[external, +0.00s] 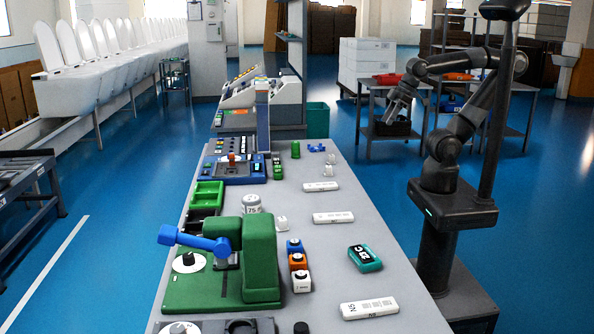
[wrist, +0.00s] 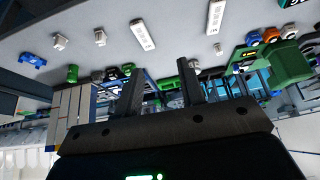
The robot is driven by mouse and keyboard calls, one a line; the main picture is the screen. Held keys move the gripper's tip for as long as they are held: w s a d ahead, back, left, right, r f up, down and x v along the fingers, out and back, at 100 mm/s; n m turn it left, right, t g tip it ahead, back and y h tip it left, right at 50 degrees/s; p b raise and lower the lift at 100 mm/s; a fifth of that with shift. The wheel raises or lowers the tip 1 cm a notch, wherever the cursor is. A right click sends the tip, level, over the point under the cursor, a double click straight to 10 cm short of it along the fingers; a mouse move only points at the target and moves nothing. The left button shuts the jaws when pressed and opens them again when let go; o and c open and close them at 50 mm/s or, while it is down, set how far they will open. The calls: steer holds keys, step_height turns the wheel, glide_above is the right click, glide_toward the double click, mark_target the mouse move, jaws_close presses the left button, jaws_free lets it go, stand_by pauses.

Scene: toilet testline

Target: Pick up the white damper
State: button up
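Small white pieces that look like dampers stand on the grey worktable (external: 345,240): a pair near the far right end (external: 329,170) and a single white piece (external: 282,222) near the middle. In the wrist view, which is upside down, two small white pieces (wrist: 100,37) stand at the upper left and another white piece (wrist: 218,48) at the right. I cannot tell which one is the named damper. My gripper (external: 393,112) is off the table's right side, well apart from these pieces. Its two fingers (wrist: 159,68) are spread with nothing between them.
White labelled bars (external: 333,218) and a teal box (external: 365,258) lie along the table's right side. A green press (external: 250,260) with a blue handle stands at the front. A green cylinder (external: 295,149) stands near the far pieces. A side table with a red item (external: 388,79) is behind my arm.

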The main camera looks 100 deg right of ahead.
steer(key=shift+o, duration=0.4)
steer(key=shift+o, duration=1.2)
steer(key=shift+w, duration=0.1)
steer(key=g, duration=0.6)
glide_above(329, 167)
steer(key=d, duration=0.1)
step_height(329, 167, down, 17)
steer(key=shift+m, duration=0.3)
step_height(329, 167, down, 5)
steer(key=shift+f, duration=0.1)
steer(key=shift+a+f, duration=0.15)
steer(key=shift+f, duration=2.85)
